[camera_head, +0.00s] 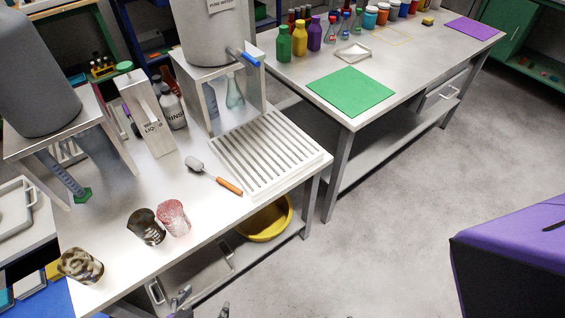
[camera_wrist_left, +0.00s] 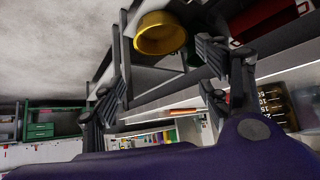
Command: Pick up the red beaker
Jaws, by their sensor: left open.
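The red beaker (camera_head: 173,217), clear with a reddish tint, stands upright near the front edge of the near table, right beside a dark beaker (camera_head: 146,227). A brownish patterned beaker (camera_head: 80,266) stands farther left, near the corner. My left gripper (camera_head: 203,302) shows only by its fingertips at the bottom edge of the head view, in front of the table and apart from the red beaker. Its spread, empty fingers also show in the left wrist view (camera_wrist_left: 160,95). I cannot surely pick out the red beaker there. My right gripper is not in view.
A grey rack (camera_head: 322,158) and an orange-handled tool (camera_head: 228,186) lie behind the beakers. A yellow bowl (camera_head: 264,237) sits on the lower shelf and shows in the left wrist view (camera_wrist_left: 160,45). A dark graduated vessel (camera_wrist_left: 275,100) is at right there. Open floor lies right of the table.

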